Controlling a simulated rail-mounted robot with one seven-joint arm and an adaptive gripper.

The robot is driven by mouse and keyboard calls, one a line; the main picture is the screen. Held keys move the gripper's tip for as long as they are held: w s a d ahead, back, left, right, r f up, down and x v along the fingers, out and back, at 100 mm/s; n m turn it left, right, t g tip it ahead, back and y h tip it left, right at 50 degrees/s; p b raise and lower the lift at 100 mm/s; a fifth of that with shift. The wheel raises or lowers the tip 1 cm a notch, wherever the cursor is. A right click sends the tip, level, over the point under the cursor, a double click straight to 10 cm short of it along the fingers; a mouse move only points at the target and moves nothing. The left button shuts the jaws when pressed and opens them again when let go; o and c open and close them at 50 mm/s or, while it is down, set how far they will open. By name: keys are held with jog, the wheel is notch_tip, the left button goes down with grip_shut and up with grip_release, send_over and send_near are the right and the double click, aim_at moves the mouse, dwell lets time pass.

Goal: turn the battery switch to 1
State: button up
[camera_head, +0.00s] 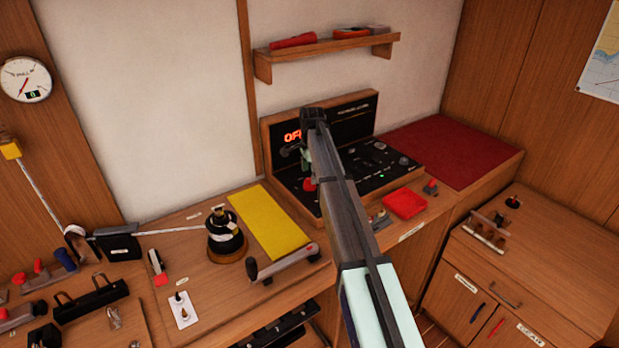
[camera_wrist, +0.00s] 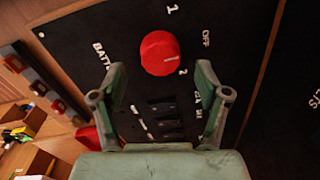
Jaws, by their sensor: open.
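The battery switch is a round red knob (camera_wrist: 160,50) on a black panel (camera_wrist: 75,38), with the labels 1, OFF and 2 around it. Its short white mark points to the right in the wrist view, roughly toward OFF. In the head view part of the red knob (camera_head: 309,185) shows beside my arm, and the lit display (camera_head: 292,136) reads OFF. My gripper (camera_wrist: 159,72) is open, with one finger on each side below the knob in the wrist view. The fingers look apart from the knob. In the head view my arm hides part of the panel.
Small black switches (camera_wrist: 165,120) sit below the knob in the wrist view. A yellow sheet (camera_head: 268,221), a winch (camera_head: 226,237) and a handle (camera_head: 284,263) lie left of the panel. A shelf (camera_head: 327,47) hangs above.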

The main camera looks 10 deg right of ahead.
aim_at(309, 181)
jog(key=shift+f+p, duration=0.35)
jog(key=shift+f, duration=1.4)
jog(key=c, duration=1.2)
